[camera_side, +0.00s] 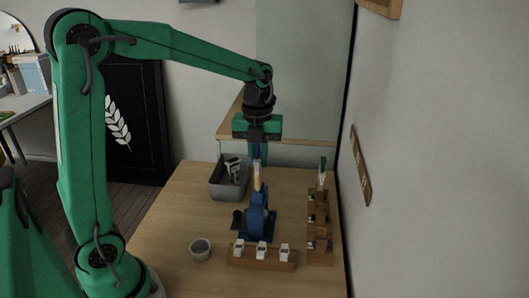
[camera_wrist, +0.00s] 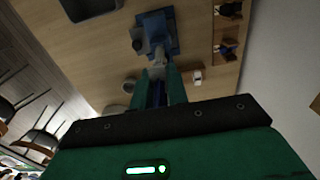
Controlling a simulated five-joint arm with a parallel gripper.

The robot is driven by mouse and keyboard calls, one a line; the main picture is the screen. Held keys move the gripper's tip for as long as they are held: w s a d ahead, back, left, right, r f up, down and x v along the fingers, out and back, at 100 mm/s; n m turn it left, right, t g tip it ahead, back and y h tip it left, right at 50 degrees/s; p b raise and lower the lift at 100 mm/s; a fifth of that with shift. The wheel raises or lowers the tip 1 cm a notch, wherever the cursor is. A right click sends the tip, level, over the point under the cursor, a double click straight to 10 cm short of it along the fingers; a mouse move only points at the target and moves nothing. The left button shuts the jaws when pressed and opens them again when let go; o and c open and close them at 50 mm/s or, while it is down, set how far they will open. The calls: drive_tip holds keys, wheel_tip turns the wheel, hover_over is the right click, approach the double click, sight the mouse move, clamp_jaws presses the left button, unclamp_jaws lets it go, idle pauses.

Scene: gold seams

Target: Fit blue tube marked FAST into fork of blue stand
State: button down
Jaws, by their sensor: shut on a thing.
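The blue stand (camera_side: 257,218) stands upright on the wooden table and also shows in the wrist view (camera_wrist: 154,24). My gripper (camera_side: 257,160) is above the stand, pointing down. It is shut on the blue tube (camera_side: 256,151), which shows between the green fingers in the wrist view (camera_wrist: 158,95). A pale and orange-brown length (camera_side: 257,178) runs below the fingers towards the stand's top, in line with the tube. I cannot tell whether it touches the fork. The FAST marking is not readable, and the fork is too small to make out.
A grey bin (camera_side: 216,190) with pale items stands behind left of the stand. A round grey cup (camera_side: 200,250) is front left. A wooden rack with white pieces (camera_side: 262,261) is in front, and a stepped wooden rack (camera_side: 319,238) at right. The wall is close beyond.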

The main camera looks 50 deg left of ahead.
drive_tip(key=shift+f, duration=0.95)
idle(1.6)
drive_tip(key=c, duration=1.3)
unclamp_jaws()
drive_tip(key=shift+r, duration=0.15)
drive_tip(key=shift+r, duration=6.4)
drive_tip(key=shift+r, duration=0.1)
wheel_tip(320, 180, up, 8)
drive_tip(key=shift+f, duration=0.2)
